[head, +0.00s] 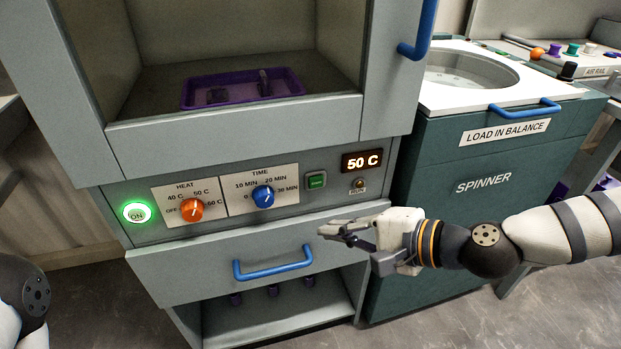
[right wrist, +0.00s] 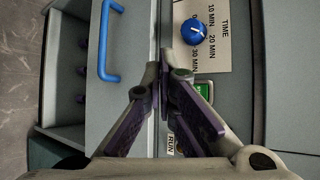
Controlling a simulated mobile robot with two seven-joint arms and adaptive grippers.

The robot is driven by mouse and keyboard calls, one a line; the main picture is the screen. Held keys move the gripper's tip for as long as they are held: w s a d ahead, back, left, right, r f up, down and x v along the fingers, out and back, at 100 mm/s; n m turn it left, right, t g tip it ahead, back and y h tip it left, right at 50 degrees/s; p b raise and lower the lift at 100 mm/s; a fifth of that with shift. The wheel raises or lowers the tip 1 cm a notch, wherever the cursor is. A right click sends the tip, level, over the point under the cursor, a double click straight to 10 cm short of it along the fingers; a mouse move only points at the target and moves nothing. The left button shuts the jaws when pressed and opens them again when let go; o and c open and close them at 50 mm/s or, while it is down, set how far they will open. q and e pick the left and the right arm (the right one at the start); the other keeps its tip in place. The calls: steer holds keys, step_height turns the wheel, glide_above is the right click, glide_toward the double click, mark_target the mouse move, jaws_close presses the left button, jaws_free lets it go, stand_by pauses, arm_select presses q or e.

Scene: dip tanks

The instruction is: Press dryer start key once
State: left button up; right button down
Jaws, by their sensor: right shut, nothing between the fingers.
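My right gripper (head: 326,229) is shut and empty, in front of the dryer and below the green key in the head view. In the right wrist view, the green key (right wrist: 204,89) shows partly behind one finger of the shut gripper (right wrist: 159,78). Contact with the key is not seen. A small amber-brown RUN lamp (head: 359,184) sits under the display. My left gripper is out of view.
The orange HEAT knob (head: 191,209) and a glowing green ON light (head: 137,212) are left on the panel. A drawer with a blue handle (head: 273,267) lies below. A purple tray (head: 243,91) is inside the dryer. The spinner (head: 480,200) stands to the right.

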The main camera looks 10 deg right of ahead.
mark_target(316, 181)
steer(key=shift+w+d+r, duration=0.1)
steer(key=shift+d+r, duration=0.05)
steer(key=shift+r, duration=0.05)
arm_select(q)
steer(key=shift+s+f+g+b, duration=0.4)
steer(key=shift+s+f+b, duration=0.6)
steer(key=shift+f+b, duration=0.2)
arm_select(e)
steer(key=shift+w+a, duration=0.2)
steer(key=shift+w, duration=4.2)
steer(key=shift+w+f, duration=0.1)
steer(key=shift+w, duration=0.05)
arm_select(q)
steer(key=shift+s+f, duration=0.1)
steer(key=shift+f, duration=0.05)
arm_select(e)
steer(key=shift+w, duration=0.25)
